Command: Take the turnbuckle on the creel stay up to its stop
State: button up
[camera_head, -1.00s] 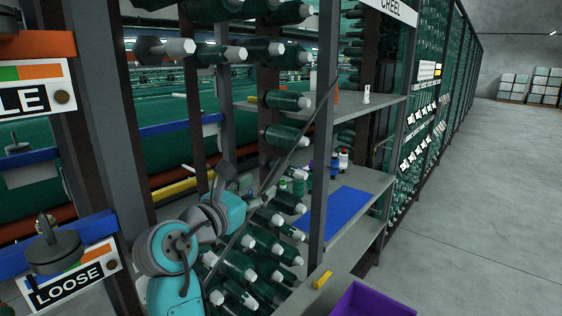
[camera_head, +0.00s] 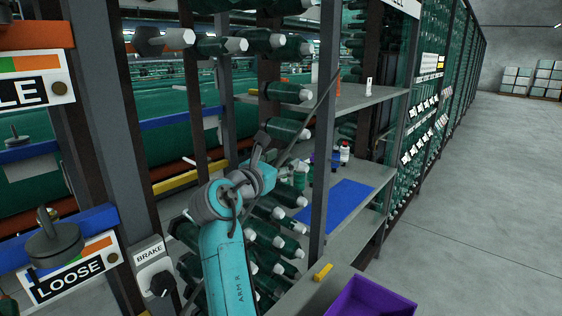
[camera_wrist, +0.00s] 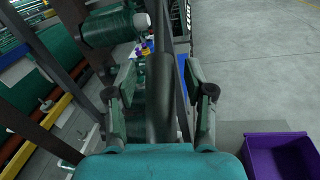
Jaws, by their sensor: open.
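The creel stay (camera_head: 317,113) is a thin dark rod that slants down to the left across the creel frame in the head view. In the wrist view a thick dark cylinder, apparently the turnbuckle (camera_wrist: 160,95), stands lengthwise between the two fingers of my gripper (camera_wrist: 159,78). The fingers are open, one on each side, with visible gaps to it. In the head view my gripper (camera_head: 262,155) is at the stay, and my arm hides the stay's lower part. The turnbuckle's threads and stop cannot be made out.
Green yarn spools (camera_head: 284,92) on pegs crowd around the arm. A steel post (camera_head: 325,170) stands just right of the gripper. A shelf with a blue mat (camera_head: 338,203) and a purple bin (camera_head: 368,300) are at right. A brake switch (camera_head: 155,275) is at lower left. The aisle floor is free.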

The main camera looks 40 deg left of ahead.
grip_shut()
dwell(0.4)
